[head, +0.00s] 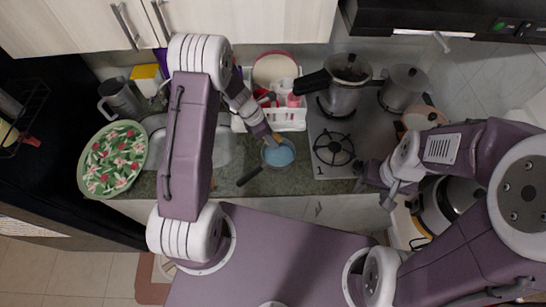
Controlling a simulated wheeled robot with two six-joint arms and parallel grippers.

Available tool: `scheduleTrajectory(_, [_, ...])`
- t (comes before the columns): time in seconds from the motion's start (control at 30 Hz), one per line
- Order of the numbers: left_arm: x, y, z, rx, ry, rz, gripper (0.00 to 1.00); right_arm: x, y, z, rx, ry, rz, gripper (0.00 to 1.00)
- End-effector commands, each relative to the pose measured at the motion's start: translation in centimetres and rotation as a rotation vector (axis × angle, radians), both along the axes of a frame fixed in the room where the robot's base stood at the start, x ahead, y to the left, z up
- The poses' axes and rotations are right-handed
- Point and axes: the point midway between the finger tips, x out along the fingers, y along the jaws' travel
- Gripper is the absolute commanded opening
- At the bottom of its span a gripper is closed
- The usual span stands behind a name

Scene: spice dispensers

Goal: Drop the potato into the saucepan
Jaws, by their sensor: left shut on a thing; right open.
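The saucepan (279,156) stands on the counter left of the stove, with a light blue inside and a dark handle pointing to the lower left. My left gripper (273,139) is shut on the potato (277,137), a small tan-brown shape at its fingertips, over the far rim of the saucepan. The potato is small and partly hidden by the fingers; its height above the pan is hard to tell. My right gripper (375,177) is open and empty, over the counter's front edge below the stove.
A white dish rack (291,117) with dishes stands behind the saucepan. The stove (330,170) with pots (404,86) is to the right. A green floral tray (113,160) and a grey jug (119,98) are at the left, beside the sink (222,150).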

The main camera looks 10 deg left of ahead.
Motion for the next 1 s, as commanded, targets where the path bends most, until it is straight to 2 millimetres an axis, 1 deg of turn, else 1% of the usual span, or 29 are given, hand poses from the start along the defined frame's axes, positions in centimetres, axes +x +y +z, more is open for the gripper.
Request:
scheduleTrajectory(0.03, [0.0,0.0,-1.2,0.000,0.000,0.000,0.01,0.0,0.0,-1.2,0.000,0.000,0.000,0.55])
scheduleTrajectory(0.2, [0.0,0.0,-3.8,0.000,0.000,0.001,0.01,0.0,0.0,-3.7,0.000,0.000,0.000,0.55])
scheduleTrajectory(0.3, [0.0,0.0,-5.0,0.000,0.000,0.001,0.01,0.0,0.0,-4.9,0.000,0.000,0.000,0.55])
scheduleTrajectory(0.4, [0.0,0.0,-5.4,0.000,0.000,0.001,0.01,0.0,0.0,-5.2,0.000,0.000,0.000,0.55])
scheduleTrajectory(0.6, [0.0,0.0,-5.1,0.000,0.000,0.001,0.01,0.0,0.0,-5.0,0.000,0.000,0.000,0.55])
scheduleTrajectory(0.63, [0.0,0.0,-5.1,0.000,0.000,0.001,0.46,0.0,0.0,-5.0,0.000,0.000,0.000,0.55])
scheduleTrajectory(0.67, [0.0,0.0,-5.1,0.000,0.000,0.001,0.54,0.0,0.0,-5.0,0.000,0.000,0.000,0.55])
scheduleTrajectory(0.7, [0.0,0.0,-5.1,0.000,0.000,0.001,0.66,0.0,0.0,-5.0,0.000,0.000,0.000,0.55])
scheduleTrajectory(0.73, [0.0,0.0,-5.1,0.000,0.000,0.001,0.69,0.0,0.0,-5.0,0.000,0.000,0.000,0.55])
scheduleTrajectory(1.0, [0.0,0.0,-5.1,0.000,0.000,0.001,0.69,0.0,0.0,-5.0,0.000,0.000,0.000,0.55])
